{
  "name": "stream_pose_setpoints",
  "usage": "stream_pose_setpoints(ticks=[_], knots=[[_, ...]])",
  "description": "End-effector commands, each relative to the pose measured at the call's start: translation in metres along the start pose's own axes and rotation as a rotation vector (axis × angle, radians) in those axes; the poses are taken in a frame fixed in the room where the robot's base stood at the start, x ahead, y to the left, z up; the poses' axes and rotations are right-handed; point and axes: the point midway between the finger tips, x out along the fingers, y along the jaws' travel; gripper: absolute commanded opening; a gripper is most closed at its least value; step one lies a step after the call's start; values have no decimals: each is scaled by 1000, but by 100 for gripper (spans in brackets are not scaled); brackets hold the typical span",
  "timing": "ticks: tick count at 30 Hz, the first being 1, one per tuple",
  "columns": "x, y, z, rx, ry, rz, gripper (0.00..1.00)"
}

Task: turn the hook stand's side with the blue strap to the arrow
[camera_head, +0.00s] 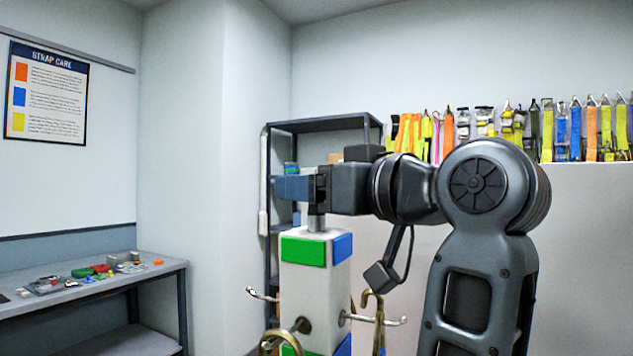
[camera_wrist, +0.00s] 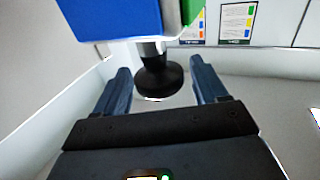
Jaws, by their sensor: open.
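The hook stand (camera_head: 302,277) is a pale square post. A green patch (camera_head: 303,251) is on its front side and a blue patch (camera_head: 342,248) on its right side. Hooks stick out; a brass-coloured ring (camera_head: 270,344) hangs in front and an olive strap (camera_head: 379,322) at right. I cannot make out a blue strap or an arrow. My gripper (camera_head: 295,188) is at the stand's top, hiding the knob in the head view. In the wrist view, the black knob (camera_wrist: 158,82) is between the open fingers of my gripper (camera_wrist: 160,68), with gaps on both sides.
A dark shelf rack (camera_head: 325,126) stands behind the stand. A workbench (camera_head: 90,287) with small items is at left. Many coloured straps (camera_head: 590,128) hang along the back right. A strap care poster (camera_head: 46,93) is on the left wall.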

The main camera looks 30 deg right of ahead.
Motion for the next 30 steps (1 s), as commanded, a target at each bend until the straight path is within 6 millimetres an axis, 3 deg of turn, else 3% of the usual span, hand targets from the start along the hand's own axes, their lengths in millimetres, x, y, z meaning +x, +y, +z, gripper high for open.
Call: stream_pose_setpoints(ticks=[7, 30], knots=[[0, 0, 0, 0, 0, 0, 71], [0, 0, -4, -1, 9, 1, 0]])
